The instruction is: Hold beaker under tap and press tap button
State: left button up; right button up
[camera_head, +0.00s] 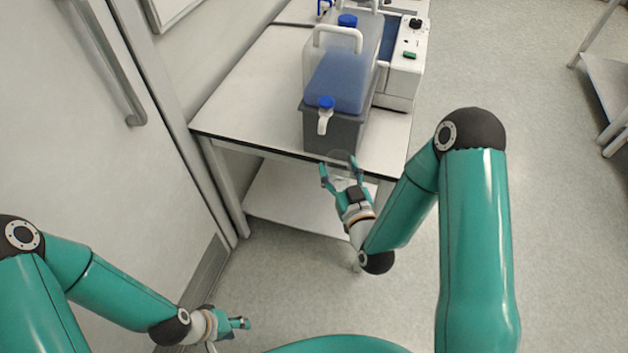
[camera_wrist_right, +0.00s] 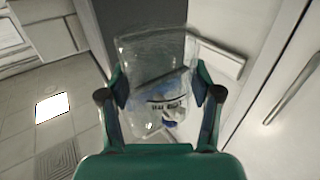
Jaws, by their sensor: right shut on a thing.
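A clear beaker (camera_wrist_right: 152,62) is held between the fingers of my right gripper (camera_wrist_right: 160,92) in the right wrist view. In the head view my right gripper (camera_head: 342,178) is at the front edge of the table, with the faint beaker (camera_head: 340,157) between its fingers. The tap (camera_head: 324,118) is white with a blue button (camera_head: 326,102), on the front of a carboy of blue liquid (camera_head: 342,80). The beaker is in front of and below the tap, slightly to the right in the picture. My left gripper (camera_head: 240,323) is low at the bottom, away from the table; its finger gap is unclear.
A door (camera_head: 70,150) is on the left.

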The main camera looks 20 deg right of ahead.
jog(key=shift+a, duration=0.1)
jog(key=shift+a, duration=0.25)
jog(key=s+a+r+m+h, duration=0.1)
jog(key=s+a+r+h, duration=0.1)
jog(key=s+a, duration=0.3)
jog(key=w+d+b, duration=0.2)
jog(key=w+b, duration=0.3)
jog(key=w, duration=0.3)
jog(key=shift+w+d+r+b, duration=0.2)
jog(key=shift+w+r+b, duration=0.1)
dwell(0.6)
jog(key=shift+m, duration=0.3)
